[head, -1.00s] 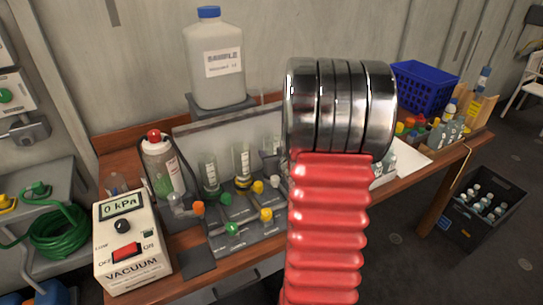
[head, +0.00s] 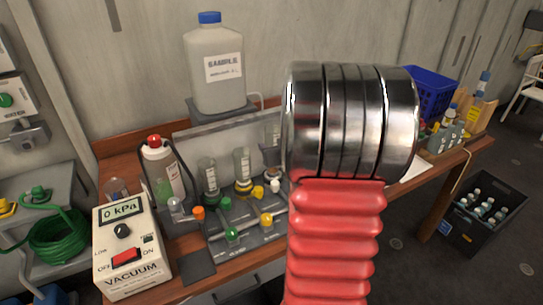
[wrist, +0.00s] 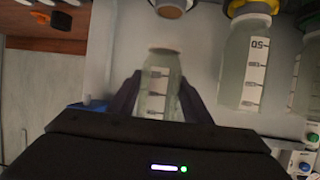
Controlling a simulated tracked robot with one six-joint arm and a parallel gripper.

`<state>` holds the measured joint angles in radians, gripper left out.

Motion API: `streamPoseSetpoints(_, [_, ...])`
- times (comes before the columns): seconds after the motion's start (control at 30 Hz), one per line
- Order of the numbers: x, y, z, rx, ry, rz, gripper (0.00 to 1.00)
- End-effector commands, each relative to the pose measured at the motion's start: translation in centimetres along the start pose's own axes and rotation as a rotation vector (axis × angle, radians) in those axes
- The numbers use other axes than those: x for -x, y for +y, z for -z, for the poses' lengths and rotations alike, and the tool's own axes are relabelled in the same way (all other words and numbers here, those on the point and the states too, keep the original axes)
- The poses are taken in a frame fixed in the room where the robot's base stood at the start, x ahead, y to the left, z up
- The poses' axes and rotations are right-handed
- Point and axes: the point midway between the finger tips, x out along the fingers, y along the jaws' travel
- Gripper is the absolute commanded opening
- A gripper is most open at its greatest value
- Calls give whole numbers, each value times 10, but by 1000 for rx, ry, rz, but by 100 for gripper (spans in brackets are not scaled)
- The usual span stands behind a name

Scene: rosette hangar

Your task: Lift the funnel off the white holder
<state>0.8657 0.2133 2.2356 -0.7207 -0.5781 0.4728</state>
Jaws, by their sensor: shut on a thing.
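My gripper (wrist: 160,98) is shut on a clear funnel (wrist: 160,80) with dark graduation marks, one finger on each side of it. In the wrist view the funnel's pale rounded end is apart from a tan round seat (wrist: 172,6) on the white holder (wrist: 203,45). In the head view my arm hides the gripper and part of the scene. The upper part of what looks like the held funnel (head: 272,134) shows left of my arm, above a dark seat.
Two other graduated funnels (head: 209,180) (head: 242,168) stand to the left on the manifold. A sample jug (head: 214,70) stands behind. A blue basket (head: 436,88) is at right.

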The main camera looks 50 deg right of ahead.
Motion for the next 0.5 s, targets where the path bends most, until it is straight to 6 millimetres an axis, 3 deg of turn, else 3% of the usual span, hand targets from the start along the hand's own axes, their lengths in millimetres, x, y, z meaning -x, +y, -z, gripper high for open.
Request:
streamPoseSetpoints(0.23, [15,0,37,1,3,1,22])
streamPoseSetpoints(0.5, [20,0,47,-1,0,0,22])
